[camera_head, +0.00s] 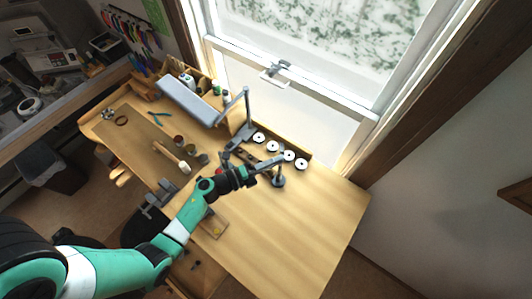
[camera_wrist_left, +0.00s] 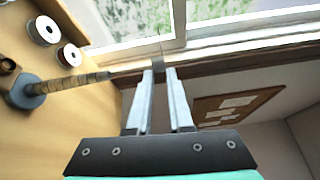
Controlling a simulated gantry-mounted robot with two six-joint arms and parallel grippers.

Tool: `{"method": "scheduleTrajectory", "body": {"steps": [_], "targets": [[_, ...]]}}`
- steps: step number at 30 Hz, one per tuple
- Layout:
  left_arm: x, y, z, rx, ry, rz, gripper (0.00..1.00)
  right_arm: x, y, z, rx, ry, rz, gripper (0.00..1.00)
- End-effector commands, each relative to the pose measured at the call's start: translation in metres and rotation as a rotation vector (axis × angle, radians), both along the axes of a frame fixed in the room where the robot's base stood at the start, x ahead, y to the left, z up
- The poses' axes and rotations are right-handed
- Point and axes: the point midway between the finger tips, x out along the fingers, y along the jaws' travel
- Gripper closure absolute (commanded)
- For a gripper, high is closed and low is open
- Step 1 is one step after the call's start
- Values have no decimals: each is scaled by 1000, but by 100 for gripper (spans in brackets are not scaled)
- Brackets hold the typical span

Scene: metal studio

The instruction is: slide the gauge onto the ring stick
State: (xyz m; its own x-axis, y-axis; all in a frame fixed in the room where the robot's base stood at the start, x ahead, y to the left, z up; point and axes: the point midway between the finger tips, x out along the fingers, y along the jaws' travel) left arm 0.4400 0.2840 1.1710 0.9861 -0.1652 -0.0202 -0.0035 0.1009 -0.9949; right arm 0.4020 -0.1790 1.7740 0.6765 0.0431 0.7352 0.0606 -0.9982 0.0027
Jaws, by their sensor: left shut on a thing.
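My left gripper (camera_head: 281,158) is over the bench, close to the ring stick. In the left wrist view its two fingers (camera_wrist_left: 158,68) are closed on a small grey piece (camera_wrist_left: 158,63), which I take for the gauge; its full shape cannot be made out. The ring stick is a tapered, banded tan rod (camera_wrist_left: 78,81) on a round grey base (camera_wrist_left: 24,92). Its narrow end points toward the left finger in the wrist view, with a gap in the picture. In the head view the base (camera_head: 278,182) shows just below the gripper and the rod is hard to make out. My right gripper is not seen.
White spools (camera_head: 288,156) stand in a row behind the gripper, by the window. A jointed grey lamp (camera_head: 243,120) rises to their left. A mallet (camera_head: 177,161), small pots and pliers (camera_head: 157,118) lie farther left. The bench's right part (camera_head: 310,220) is bare.

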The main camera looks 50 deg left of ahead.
Motion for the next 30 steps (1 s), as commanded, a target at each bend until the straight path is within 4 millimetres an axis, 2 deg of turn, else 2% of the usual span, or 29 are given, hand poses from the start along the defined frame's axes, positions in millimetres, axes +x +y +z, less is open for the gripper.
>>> {"method": "scheduleTrajectory", "body": {"steps": [11,24,30], "targets": [[1,-3,-1,-29,-52,-8,100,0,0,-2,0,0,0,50],[1,-3,-39,-28,-51,-8,100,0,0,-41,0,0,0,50],[1,-3,-47,-28,-52,-8,100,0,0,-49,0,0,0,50]]}}
